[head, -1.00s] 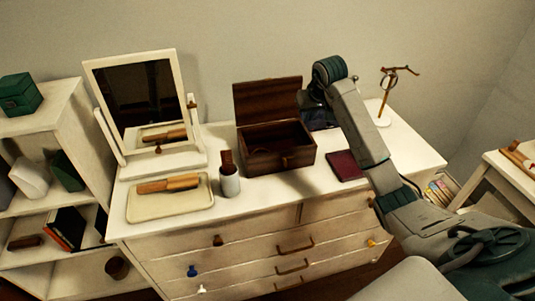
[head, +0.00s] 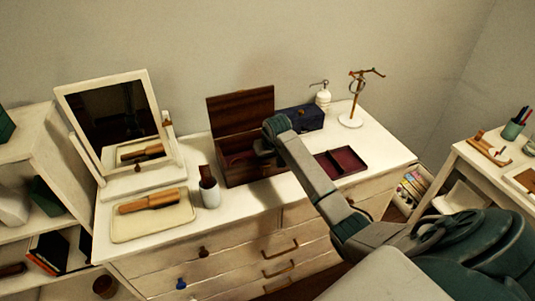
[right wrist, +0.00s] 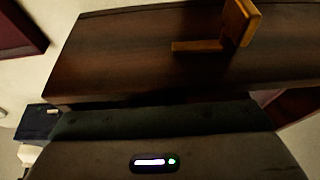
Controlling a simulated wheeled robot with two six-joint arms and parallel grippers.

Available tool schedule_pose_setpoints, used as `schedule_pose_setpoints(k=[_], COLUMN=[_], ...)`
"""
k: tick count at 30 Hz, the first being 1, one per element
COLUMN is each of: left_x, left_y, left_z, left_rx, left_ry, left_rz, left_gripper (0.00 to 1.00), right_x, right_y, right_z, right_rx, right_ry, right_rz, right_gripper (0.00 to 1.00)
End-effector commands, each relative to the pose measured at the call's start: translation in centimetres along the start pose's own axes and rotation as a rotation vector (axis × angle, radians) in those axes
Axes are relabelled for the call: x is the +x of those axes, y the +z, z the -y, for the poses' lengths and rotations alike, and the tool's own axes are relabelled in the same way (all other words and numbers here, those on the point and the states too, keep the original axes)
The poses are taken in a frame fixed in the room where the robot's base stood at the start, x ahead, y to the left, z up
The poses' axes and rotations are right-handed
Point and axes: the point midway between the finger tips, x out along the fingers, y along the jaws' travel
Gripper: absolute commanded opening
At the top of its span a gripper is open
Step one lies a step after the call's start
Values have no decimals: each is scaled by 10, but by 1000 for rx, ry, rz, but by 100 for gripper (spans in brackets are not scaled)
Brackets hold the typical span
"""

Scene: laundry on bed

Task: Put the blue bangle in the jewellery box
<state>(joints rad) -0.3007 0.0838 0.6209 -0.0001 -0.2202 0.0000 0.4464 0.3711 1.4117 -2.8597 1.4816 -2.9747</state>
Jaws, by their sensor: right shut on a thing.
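The jewellery box appears to be the dark wooden box (head: 228,172) with its lid (head: 240,112) standing open on the white dresser. My right gripper (head: 262,148) is at the box's right side, at about its opening, partly hidden by my wrist. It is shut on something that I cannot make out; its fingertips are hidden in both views. In the right wrist view, the box's wooden wall (right wrist: 140,60) and brass clasp (right wrist: 238,22) are close by. A ring (head: 356,86) hangs on the jewellery stand; its colour is unclear. No clearly blue bangle shows. My left gripper is not in view.
A dark blue box (head: 304,117) stands just behind right of the wooden box. A dark red tray (head: 341,161) lies to the right. A white bottle (head: 323,98) is behind. The mirror (head: 112,122), brush tray (head: 120,232) and cup (head: 210,193) stand left.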

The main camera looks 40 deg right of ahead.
Motion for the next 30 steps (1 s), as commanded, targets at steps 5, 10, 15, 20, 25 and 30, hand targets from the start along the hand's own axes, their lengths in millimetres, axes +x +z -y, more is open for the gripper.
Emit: schedule_pose_setpoints(k=[5, 10, 15, 20, 25, 30], left_x=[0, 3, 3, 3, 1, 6], left_y=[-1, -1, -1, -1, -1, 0], left_z=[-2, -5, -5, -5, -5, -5], left_rx=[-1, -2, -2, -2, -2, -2], left_ry=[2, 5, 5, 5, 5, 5], left_rz=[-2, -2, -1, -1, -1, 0], left_gripper=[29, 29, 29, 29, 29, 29], right_x=[2, 5, 4, 4, 3, -10], right_y=[0, 2, 2, 2, 1, 0], right_z=[0, 0, 0, 0, 0, 0], right_rx=[0, 0, 0, 0, 0, -2], right_ry=[-1, -1, -1, -1, -1, -1], right_rz=[-2, -2, -1, -1, -1, -5], right_gripper=[0, 0, 27, 29, 29, 29])
